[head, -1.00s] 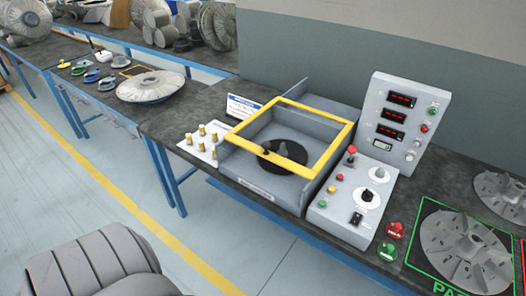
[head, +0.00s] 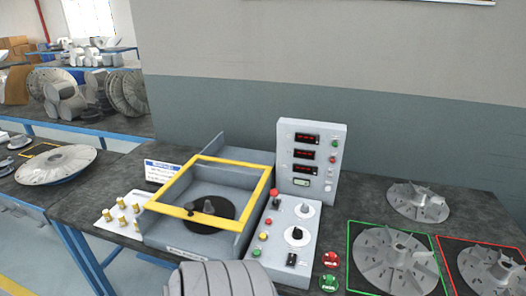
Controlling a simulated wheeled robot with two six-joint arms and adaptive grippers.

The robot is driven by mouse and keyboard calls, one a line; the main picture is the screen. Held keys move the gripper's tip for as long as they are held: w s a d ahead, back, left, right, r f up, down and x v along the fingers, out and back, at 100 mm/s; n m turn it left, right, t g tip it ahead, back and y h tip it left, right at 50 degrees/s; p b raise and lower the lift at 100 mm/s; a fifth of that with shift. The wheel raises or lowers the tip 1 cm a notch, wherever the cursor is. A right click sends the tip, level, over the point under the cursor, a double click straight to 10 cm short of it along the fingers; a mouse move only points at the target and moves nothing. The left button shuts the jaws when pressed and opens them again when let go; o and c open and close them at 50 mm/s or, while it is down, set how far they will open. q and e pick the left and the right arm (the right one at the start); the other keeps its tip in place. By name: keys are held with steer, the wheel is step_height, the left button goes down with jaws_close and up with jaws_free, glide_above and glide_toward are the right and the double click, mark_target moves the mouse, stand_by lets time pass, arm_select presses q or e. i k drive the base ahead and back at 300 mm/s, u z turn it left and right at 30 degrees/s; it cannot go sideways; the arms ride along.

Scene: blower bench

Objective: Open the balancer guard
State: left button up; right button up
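The balancer (head: 224,239) is a grey box on the dark bench, left of the picture's middle. Its guard (head: 230,160) is a yellow frame lying down over the top of the box, so it is shut. A small dark knob sits on the front bar of the guard. Through the frame I see a black round plate (head: 222,207) with a small grey spindle part inside.
A control box (head: 285,225) with knobs and a display panel (head: 330,144) stand right of the balancer. Left is a white plate with several brass pegs (head: 122,215). Finned impellers (head: 395,255) lie at right in green and red outlines. A grey wall stands behind.

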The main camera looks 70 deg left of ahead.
mark_target(186, 213)
steer(key=z, duration=0.3)
steer(key=k, duration=1)
steer(key=u, duration=1.3)
